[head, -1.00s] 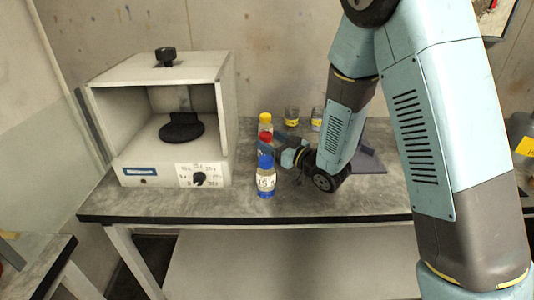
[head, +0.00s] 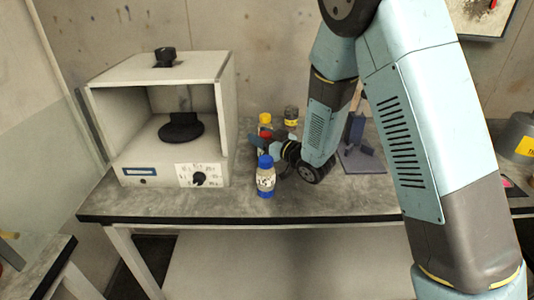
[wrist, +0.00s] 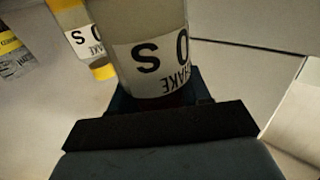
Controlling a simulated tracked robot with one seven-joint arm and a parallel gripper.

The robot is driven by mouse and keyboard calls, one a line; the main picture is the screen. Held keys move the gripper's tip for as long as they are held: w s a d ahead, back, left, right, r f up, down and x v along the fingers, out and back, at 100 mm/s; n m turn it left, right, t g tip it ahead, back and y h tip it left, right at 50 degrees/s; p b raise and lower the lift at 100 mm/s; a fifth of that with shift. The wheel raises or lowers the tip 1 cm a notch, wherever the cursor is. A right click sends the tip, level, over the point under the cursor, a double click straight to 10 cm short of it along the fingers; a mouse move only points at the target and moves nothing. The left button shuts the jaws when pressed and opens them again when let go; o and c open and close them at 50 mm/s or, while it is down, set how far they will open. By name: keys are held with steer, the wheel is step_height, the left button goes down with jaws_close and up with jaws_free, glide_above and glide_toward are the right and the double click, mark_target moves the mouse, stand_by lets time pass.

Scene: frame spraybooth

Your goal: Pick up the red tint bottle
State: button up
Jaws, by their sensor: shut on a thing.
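The red tint bottle (head: 266,134) is mostly hidden behind my gripper in the head view; only its red cap shows. My gripper (head: 259,145) reaches in from the right and is shut around that bottle, behind the blue-capped bottle. In the wrist view a clear, labelled bottle (wrist: 152,62) stands between the jaws of my gripper (wrist: 155,108).
A blue-capped bottle (head: 265,180) stands in front. A yellow-capped bottle (head: 265,119) and a dark-lidded jar (head: 291,114) stand behind. A grey booth with a turntable (head: 160,172) is left, a slate-coloured stand (head: 360,158) right. The bench's front right (head: 345,200) is clear.

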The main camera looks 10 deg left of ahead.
jaws_close()
stand_by(0.3)
